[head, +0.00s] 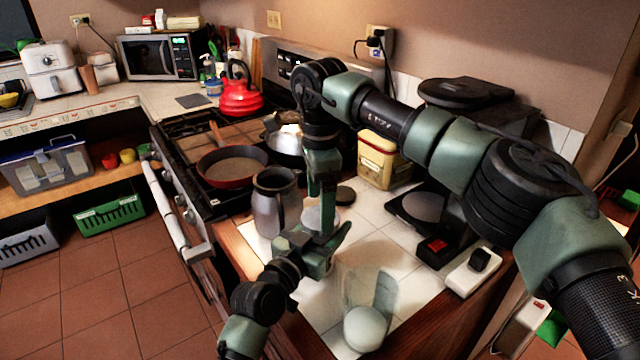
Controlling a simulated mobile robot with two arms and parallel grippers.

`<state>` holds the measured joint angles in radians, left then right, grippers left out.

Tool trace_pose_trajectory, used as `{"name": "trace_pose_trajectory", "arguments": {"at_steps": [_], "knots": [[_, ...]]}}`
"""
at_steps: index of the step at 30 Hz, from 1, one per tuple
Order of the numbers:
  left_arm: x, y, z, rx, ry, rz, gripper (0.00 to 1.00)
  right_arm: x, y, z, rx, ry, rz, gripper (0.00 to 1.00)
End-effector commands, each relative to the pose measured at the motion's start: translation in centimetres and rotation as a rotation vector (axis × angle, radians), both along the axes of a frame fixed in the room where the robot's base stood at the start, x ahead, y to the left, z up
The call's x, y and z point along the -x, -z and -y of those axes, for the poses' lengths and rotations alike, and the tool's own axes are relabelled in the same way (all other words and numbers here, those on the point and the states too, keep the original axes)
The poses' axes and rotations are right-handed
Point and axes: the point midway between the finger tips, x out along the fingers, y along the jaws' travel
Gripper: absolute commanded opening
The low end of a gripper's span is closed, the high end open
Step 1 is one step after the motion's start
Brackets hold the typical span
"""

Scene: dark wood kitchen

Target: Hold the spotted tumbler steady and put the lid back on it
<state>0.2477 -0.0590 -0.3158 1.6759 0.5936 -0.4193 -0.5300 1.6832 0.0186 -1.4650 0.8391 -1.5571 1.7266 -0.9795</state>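A pale, rounded vessel (312,219), likely the tumbler, stands on the white tiled counter, mostly hidden by my grippers; I cannot make out spots. My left gripper (318,246) comes in low from the left, its fingers spread in front of the vessel. Whether they touch it is hidden. My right gripper (322,215) points down at the vessel from above. Its fingertips overlap the vessel in view, and I cannot tell whether they hold anything. A small dark round disc (345,195) lies just behind to the right; it may be the lid, but I cannot be sure.
A grey metal pitcher (277,203) stands close left of my grippers. A clear glass (370,300) with a pale base stands in front. A yellowish canister (378,160) and a black appliance (440,215) stand behind. The stove holds a red-rimmed pan (232,166) and red kettle (240,95).

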Motion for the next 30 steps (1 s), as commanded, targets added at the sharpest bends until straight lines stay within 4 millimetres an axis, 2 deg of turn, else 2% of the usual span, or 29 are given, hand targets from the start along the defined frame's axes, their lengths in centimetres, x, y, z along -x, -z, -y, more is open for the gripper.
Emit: {"name": "trace_pose_trajectory", "arguments": {"at_steps": [6,16,17,21,24,27,30], "knots": [[0.0,-0.1,0.0,0.001,0.0,0.002,0.0,0.0,2.2,0.1,0.0,0.002,0.0,0.89],[0.0,-0.1,0.0,0.001,0.0,0.002,0.0,0.0,2.5,0.0,0.0,0.002,0.001,0.89],[0.0,-0.1,0.0,0.001,0.0,0.002,0.0,0.0,2.5,0.0,0.0,0.002,0.001,0.86],[0.0,-0.1,0.0,0.001,0.0,0.002,0.0,0.0,2.5,0.0,0.0,0.002,0.001,0.47],[0.0,-0.1,0.0,0.001,0.0,0.002,0.0,0.0,2.5,0.0,0.0,0.002,0.001,0.21],[0.0,-0.1,0.0,0.001,0.0,0.002,0.0,0.0,2.5,0.0,0.0,0.02,0.001,0.21],[0.0,-0.1,0.0,0.001,0.0,0.002,0.0,-0.1,2.5,0.0,0.0,0.124,0.002,0.21]]}}
